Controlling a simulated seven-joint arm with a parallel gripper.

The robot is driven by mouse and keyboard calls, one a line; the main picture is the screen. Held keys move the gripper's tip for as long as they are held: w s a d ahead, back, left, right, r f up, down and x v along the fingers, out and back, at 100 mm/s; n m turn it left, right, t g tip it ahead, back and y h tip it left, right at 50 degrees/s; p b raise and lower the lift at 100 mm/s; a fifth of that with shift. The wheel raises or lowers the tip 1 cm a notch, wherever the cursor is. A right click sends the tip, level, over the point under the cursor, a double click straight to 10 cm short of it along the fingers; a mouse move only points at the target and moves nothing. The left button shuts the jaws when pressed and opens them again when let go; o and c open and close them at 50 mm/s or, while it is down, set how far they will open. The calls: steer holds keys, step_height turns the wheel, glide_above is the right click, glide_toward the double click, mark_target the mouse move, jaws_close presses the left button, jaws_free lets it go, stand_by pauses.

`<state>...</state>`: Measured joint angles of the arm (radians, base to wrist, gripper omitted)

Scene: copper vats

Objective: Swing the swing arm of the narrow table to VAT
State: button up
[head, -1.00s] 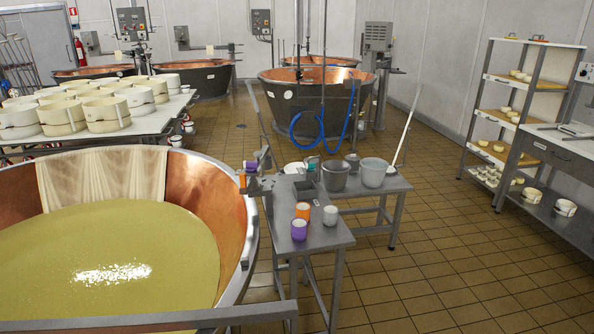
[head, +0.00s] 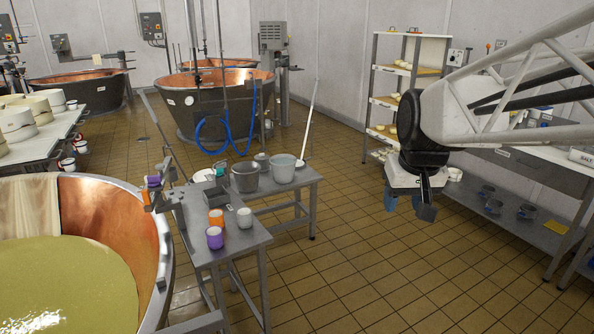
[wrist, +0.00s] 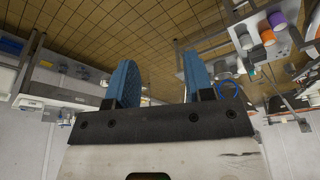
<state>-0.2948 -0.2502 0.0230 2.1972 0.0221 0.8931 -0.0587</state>
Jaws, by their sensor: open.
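The narrow table (head: 236,238) is a grey metal table beside the near copper vat (head: 108,212), which holds yellow-green liquid. A grey metal bracket or arm (head: 167,198) sits at the table's left end by the vat rim, with small purple and orange parts near it. I cannot tell clearly where the swing arm points. Orange (head: 216,217), purple (head: 215,238) and white (head: 245,218) cups stand on the table. My gripper (head: 404,202) hangs over open floor to the right, well apart from the table. Its blue fingers (wrist: 160,84) are open and empty.
A second low table (head: 300,180) behind holds grey buckets (head: 245,178), with a pale pole (head: 309,118) leaning there. Shelves (head: 402,75) and a steel bench (head: 525,165) stand right. The tiled floor (head: 340,270) between is clear.

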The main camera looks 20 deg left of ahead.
steer(key=w+a+n+y, duration=0.1)
steer(key=w+a, duration=0.4)
steer(key=a, duration=0.4)
steer(key=w+a+n, duration=0.2)
steer(key=w+a, duration=0.3)
steer(key=a, duration=0.3)
steer(key=n+g+y, duration=0.1)
steer(key=n+y, duration=0.1)
steer(key=n, duration=0.4)
glide_above(144, 191)
steer(key=d, duration=0.2)
steer(key=f, duration=1.2)
steer(key=shift+s, duration=0.2)
steer(key=shift+a, duration=0.15)
steer(key=shift+f, duration=0.2)
steer(key=shift+x, duration=3.75)
steer(key=shift+s, duration=0.1)
jaws_close()
